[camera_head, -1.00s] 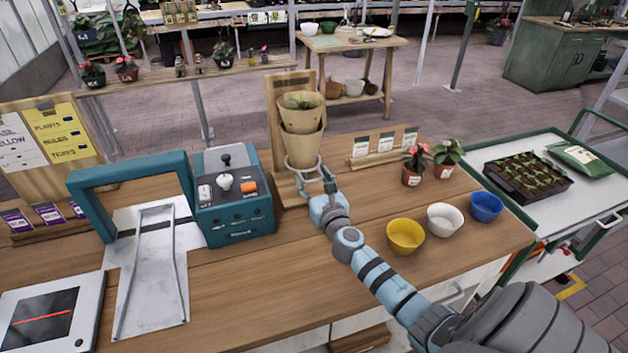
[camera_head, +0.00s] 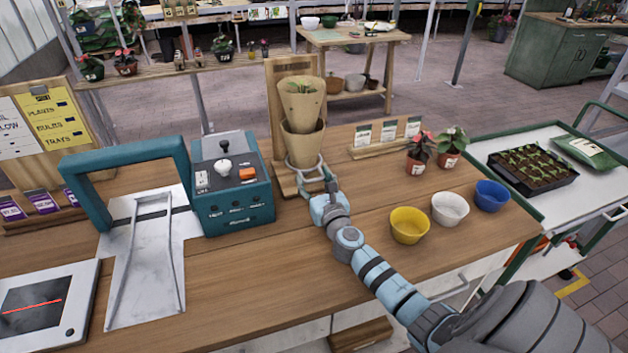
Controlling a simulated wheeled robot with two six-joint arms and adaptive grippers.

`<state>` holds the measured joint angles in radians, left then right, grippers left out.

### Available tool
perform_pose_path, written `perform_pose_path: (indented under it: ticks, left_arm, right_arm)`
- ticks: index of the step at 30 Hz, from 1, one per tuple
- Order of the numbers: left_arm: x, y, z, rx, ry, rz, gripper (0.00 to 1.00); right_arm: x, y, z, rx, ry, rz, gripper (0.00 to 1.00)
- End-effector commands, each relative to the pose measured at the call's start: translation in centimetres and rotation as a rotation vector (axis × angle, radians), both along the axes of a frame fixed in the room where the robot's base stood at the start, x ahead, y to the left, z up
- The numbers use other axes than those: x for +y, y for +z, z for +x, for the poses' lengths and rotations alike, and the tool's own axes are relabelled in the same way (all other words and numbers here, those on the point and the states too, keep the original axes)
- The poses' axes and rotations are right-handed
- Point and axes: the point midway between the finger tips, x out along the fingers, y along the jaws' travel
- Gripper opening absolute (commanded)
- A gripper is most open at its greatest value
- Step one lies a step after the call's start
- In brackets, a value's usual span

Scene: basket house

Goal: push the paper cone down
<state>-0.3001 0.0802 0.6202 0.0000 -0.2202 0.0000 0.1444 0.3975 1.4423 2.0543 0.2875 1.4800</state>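Two tan paper cones stand one above the other against an upright wooden stand (camera_head: 278,110) at the back of the bench. The upper cone (camera_head: 302,104) holds a small green plant. Its lower part sits inside the lower paper cone (camera_head: 303,148). My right gripper (camera_head: 309,179) reaches in from the front right. Its fingers lie around the narrow bottom of the lower cone and seem to grip it; the far contact is hidden. My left gripper is not in view.
A teal control box (camera_head: 232,190) stands close left of the stand, beside a teal frame with a metal chute (camera_head: 147,262). To the right are two potted flowers and the yellow (camera_head: 409,226), white (camera_head: 449,209) and blue bowls (camera_head: 491,195). The bench front centre is clear.

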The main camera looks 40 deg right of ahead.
Motion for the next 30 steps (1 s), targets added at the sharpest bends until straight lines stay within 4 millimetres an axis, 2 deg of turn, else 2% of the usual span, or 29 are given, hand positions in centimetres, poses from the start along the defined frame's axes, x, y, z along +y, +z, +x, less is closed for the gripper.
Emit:
perform_pose_path:
  ticks: [14,17,24,27,30]
  left_arm:
    - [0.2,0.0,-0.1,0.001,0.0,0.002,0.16]
    - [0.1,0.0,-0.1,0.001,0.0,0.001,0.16]
    - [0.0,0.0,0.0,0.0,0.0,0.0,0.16]
    - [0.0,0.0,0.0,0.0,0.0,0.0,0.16]
    - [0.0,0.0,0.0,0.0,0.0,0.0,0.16]
  right_arm:
    - [0.1,0.0,-0.2,0.001,0.001,-0.004,0.62]
    - [0.6,0.0,-1.5,0.0,0.003,-0.004,0.62]
    - [2.6,-0.1,-7.8,0.004,0.002,-0.002,0.62]
    - [3.3,0.0,-9.9,0.002,0.001,-0.003,0.62]
    - [3.7,0.0,-11.1,0.002,0.0,-0.003,0.62]
